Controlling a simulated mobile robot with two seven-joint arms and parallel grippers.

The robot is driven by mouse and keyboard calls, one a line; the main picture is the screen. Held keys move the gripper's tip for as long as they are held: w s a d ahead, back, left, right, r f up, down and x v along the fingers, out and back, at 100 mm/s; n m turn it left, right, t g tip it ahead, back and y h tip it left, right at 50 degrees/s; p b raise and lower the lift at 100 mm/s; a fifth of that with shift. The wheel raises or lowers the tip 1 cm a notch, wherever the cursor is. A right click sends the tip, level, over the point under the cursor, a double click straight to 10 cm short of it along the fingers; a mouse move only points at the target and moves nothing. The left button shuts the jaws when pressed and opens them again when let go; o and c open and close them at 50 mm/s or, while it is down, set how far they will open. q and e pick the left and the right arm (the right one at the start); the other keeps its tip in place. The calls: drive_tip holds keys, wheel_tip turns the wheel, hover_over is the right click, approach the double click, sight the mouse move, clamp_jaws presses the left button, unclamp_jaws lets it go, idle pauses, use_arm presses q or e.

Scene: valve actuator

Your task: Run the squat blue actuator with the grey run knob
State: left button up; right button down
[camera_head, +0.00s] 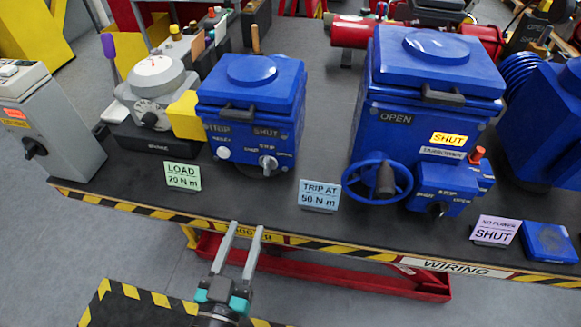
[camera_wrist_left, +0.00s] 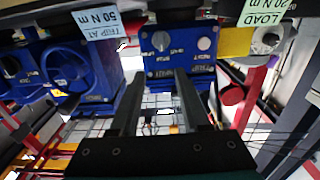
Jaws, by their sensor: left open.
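The squat blue actuator (camera_head: 235,105) stands on the dark bench, with a blue lid, a dark handle and a front marked STOP and SHUT. Its grey run knob (camera_head: 268,163) sits low on the right of the front, with a round white button (camera_head: 222,153) to its left. My left gripper (camera_head: 246,226) is open and empty, in front of the bench edge and below the knob in the picture. In the left wrist view, which is upside down, the grey knob (camera_wrist_left: 160,41) shows beyond the spread fingers (camera_wrist_left: 157,78), apart from them. My right gripper is not in view.
A green LOAD card (camera_head: 183,177) and a blue TRIP AT card (camera_head: 319,195) flank the actuator's front. A taller blue actuator (camera_head: 400,130) with a handwheel (camera_head: 378,182) stands to the right. A grey gauge unit (camera_head: 155,78) and yellow block (camera_head: 186,116) are close on the left.

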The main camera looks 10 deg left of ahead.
sight(265, 167)
use_arm(q)
drive_tip(key=w+b, duration=0.1)
drive_tip(key=w, duration=1.4)
drive_tip(key=shift+d, duration=0.1)
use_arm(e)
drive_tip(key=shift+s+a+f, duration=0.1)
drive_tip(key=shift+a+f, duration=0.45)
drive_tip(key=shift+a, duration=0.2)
use_arm(q)
drive_tip(key=shift+c, duration=0.3)
clamp_jaws()
